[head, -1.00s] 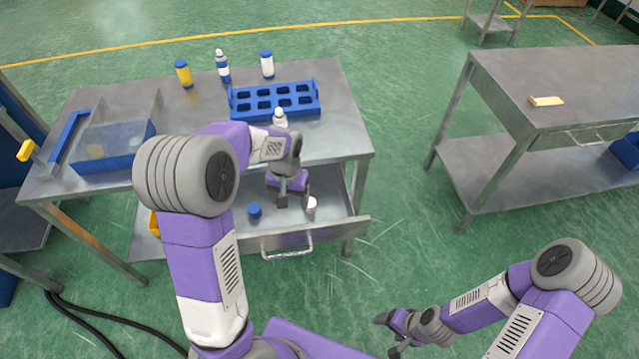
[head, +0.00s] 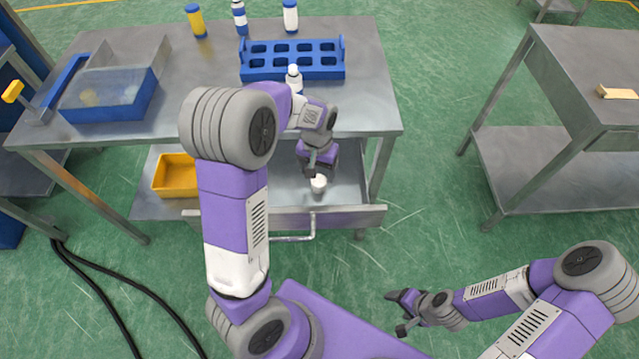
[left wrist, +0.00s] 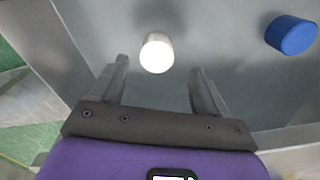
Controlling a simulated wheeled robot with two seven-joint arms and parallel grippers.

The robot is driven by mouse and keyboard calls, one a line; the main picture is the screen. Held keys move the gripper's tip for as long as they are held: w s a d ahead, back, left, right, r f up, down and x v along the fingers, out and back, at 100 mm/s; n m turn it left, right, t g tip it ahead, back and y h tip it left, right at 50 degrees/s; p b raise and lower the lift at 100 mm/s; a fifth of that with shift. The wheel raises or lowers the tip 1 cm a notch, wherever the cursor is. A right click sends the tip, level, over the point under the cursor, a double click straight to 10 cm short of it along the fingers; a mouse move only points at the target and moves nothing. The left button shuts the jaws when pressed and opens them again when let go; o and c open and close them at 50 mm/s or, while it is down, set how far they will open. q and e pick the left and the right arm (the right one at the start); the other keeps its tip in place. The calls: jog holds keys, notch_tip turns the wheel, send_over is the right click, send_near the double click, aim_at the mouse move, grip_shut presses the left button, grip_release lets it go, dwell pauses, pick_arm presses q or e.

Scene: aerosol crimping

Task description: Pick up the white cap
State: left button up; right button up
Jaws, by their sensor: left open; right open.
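The white cap (head: 319,184) stands in the open metal drawer (head: 350,196) under the left workbench. In the left wrist view the white cap (left wrist: 157,53) lies just beyond and between the fingertips, apart from both. My left gripper (head: 316,168) is over the drawer, open and empty; its two fingers show in the left wrist view (left wrist: 160,75). My right gripper (head: 396,312) is open and empty above the floor at the lower right, far from the cap.
A blue cap (left wrist: 291,35) lies in the drawer to the right in the left wrist view. The drawer's front and handle (head: 312,226) are near the gripper. On the bench (head: 370,105) stand a blue rack (head: 292,75), bottles and a blue-edged bin (head: 110,113). A yellow bin (head: 175,176) sits below.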

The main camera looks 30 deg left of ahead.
aim_at(319, 180)
pick_arm(q)
jog(key=f, duration=0.1)
jog(key=f+b, duration=0.1)
jog(key=f, duration=0.1)
jog(key=f+b, duration=0.1)
jog(key=shift+s+d+f, duration=0.1)
jog(key=shift+d+f, duration=0.15)
jog(key=shift+f, duration=0.45)
jog(key=shift+r, duration=0.1)
jog(key=shift+c, duration=0.2)
jog(key=c, duration=1)
